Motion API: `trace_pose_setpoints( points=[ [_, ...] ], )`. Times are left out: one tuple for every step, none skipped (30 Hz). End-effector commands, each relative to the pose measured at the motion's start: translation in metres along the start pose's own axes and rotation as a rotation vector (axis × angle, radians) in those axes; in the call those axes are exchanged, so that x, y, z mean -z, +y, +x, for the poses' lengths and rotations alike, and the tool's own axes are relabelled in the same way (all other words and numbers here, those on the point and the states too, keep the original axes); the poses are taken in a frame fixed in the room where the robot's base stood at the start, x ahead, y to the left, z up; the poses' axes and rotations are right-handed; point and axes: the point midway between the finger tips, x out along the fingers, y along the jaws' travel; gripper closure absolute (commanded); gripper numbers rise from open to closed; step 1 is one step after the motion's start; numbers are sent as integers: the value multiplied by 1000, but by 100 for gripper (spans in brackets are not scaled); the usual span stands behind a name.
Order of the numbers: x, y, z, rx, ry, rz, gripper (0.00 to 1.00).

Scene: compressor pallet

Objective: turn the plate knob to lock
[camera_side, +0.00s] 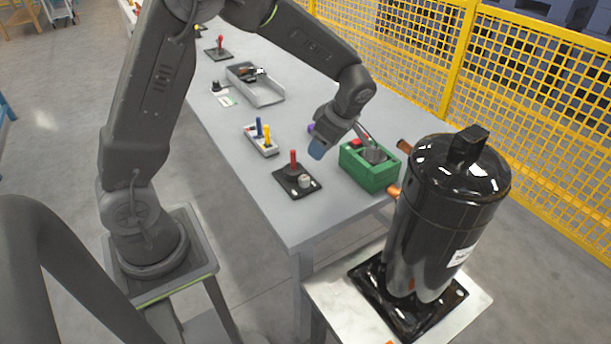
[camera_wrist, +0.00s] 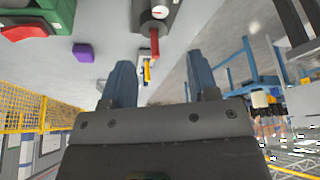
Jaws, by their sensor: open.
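In the side view a black plate (camera_side: 288,184) lies on the table near its front edge. It carries an upright red handle (camera_side: 293,160) and a small pale grey knob (camera_side: 304,181). In the wrist view the red handle (camera_wrist: 154,42) and what looks like the knob's pale round face (camera_wrist: 159,12) show at the top, ahead of my fingers. My gripper (camera_wrist: 163,78) is open, with nothing between its blue fingers. In the side view it hangs above the table, behind and right of the plate and apart from it. The knob's turn angle is too small to read.
A green box (camera_side: 369,172) with a red part stands right of the plate. A purple block (camera_wrist: 83,52) lies near it. A base with blue and yellow levers (camera_side: 262,142), a grey tray (camera_side: 262,92) and a black compressor (camera_side: 440,220) are also around. Bare table lies before the green box.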

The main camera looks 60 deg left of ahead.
Motion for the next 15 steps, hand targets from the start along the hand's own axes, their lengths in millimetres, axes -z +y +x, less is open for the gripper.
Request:
trace_pose_setpoints(
  points=[
    [0, 0, 5, 2, 1, -1, 46],
    [0, 0, 9, 3, 2, -1, 46],
    [1, -1, 14, 5, 2, 0, 46],
    [1, -1, 19, 5, 2, 0, 46],
    [1, -1, 24, 5, 2, -1, 46],
    [0, -1, 32, 5, 1, -1, 46],
    [0, -1, 38, 7, 2, 0, 46],
    [0, -1, 44, 6, 1, 1, 46],
    [1, -1, 53, 6, 1, 1, 46],
    [1, -1, 59, 6, 1, 1, 46],
    [0, -1, 66, 6, 1, 1, 46],
    [0, -2, 74, 6, 0, 1, 46],
    [0, -2, 80, 6, 0, 1, 46],
    [0, -2, 86, 5, 0, 2, 46],
    [0, -1, 94, 5, 0, 1, 46]
  ],
)
